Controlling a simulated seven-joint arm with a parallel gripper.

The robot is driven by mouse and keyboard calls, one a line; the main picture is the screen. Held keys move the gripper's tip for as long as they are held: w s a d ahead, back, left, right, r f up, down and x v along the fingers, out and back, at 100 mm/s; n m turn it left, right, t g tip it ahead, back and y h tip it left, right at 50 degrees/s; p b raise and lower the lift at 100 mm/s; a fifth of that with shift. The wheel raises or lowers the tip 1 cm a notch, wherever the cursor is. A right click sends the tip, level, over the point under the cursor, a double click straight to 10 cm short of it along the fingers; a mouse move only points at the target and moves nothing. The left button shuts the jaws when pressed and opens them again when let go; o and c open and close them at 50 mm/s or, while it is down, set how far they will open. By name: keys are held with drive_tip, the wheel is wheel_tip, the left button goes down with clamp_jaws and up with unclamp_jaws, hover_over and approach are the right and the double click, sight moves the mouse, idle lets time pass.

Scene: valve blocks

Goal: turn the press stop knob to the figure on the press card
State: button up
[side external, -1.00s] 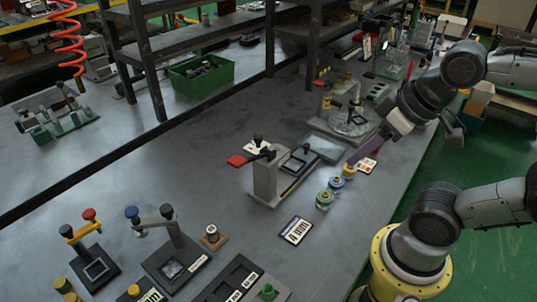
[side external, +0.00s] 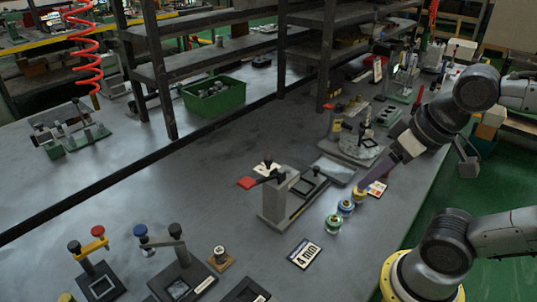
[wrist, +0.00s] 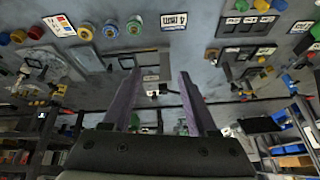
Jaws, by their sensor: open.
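The grey press (side external: 276,205) with a red-ended lever stands mid-bench. A black knob (side external: 267,159) on a white plate shows at its top; I cannot read any figure there. The press card (side external: 304,254), reading "4 mm", lies flat on the bench in front of the press; it also shows upside down in the wrist view (wrist: 174,20). My gripper (wrist: 157,75) is open and empty, its two purple fingers apart, with the press seen between and beyond them. In the side view one purple finger appears near the yellow knob; its height is unclear.
Green (side external: 333,224), blue (side external: 346,207) and yellow (side external: 359,194) round knobs stand in a row right of the press, by a colour-patch card (side external: 377,189). Other lever fixtures (side external: 178,262) stand at the lower left. A dark shelf rack stands behind. Bare bench lies left of the press.

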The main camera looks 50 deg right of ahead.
drive_tip(key=w+r+m, duration=0.6)
drive_tip(key=r+m, duration=0.1)
drive_tip(key=r, duration=0.1)
drive_tip(key=w+d+r+m+g, duration=0.1)
drive_tip(key=w+r+m+g, duration=0.2)
drive_tip(key=w, duration=0.5)
drive_tip(key=m+g, duration=0.2)
drive_tip(key=m, duration=0.2)
hover_over(269, 158)
wheel_tip(269, 158, down, 8)
wheel_tip(269, 158, down, 14)
drive_tip(key=shift+w+f, duration=0.1)
clamp_jaws()
